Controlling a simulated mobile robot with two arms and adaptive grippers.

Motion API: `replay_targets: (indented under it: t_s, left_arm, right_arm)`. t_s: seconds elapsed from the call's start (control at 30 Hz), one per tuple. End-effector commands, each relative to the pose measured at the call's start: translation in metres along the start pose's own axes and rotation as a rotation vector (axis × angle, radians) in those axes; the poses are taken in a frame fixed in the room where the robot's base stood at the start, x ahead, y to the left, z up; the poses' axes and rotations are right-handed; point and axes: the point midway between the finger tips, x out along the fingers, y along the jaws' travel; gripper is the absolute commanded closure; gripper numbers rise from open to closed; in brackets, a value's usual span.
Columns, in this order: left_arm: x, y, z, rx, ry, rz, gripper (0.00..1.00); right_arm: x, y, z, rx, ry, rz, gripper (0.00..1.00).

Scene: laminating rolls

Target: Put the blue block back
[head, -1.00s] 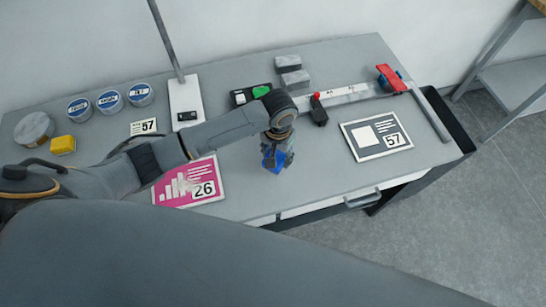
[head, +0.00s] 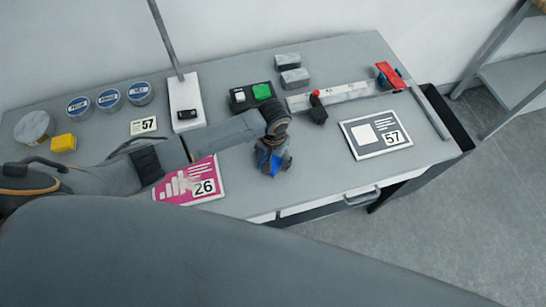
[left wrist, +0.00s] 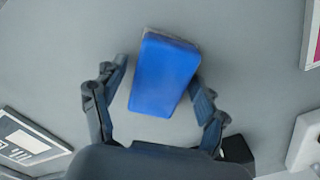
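The blue block (head: 264,157) is at the middle front of the table, mostly hidden by my left gripper (head: 272,166) in the head view. In the left wrist view the blue block (left wrist: 163,75) shows a broad blue face and a thin grey strip at its far end. The fingers of my left gripper (left wrist: 160,88) stand on both sides of it. A gap shows between the block and the finger at left; the finger at right is very near its edge, and contact cannot be told. I cannot tell whether the block rests on the table. My right gripper is not in view.
Behind are a green-button box (head: 252,96), two grey blocks (head: 294,78) and a ruler strip (head: 345,95). Tins and a yellow block (head: 63,143) stand left.

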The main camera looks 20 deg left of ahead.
Motion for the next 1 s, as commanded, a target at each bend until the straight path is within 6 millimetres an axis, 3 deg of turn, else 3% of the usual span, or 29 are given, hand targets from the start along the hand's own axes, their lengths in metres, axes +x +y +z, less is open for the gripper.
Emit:
replay_targets:
  t_s: [0.37,0.47,0.8,1.0]
  left_arm:
    - [-0.006,0.000,-0.001,0.001,0.001,-0.001,0.25]
    - [-0.020,-0.001,-0.001,0.000,0.003,0.000,0.25]
    - [-0.091,0.000,-0.001,0.001,0.004,0.001,0.25]
    - [-0.117,0.000,-0.001,0.000,0.001,0.000,0.25]
  right_arm:
    - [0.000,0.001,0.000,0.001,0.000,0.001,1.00]
    - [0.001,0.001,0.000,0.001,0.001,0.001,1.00]
    - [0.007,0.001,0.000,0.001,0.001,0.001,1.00]
    - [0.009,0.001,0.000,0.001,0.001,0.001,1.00]
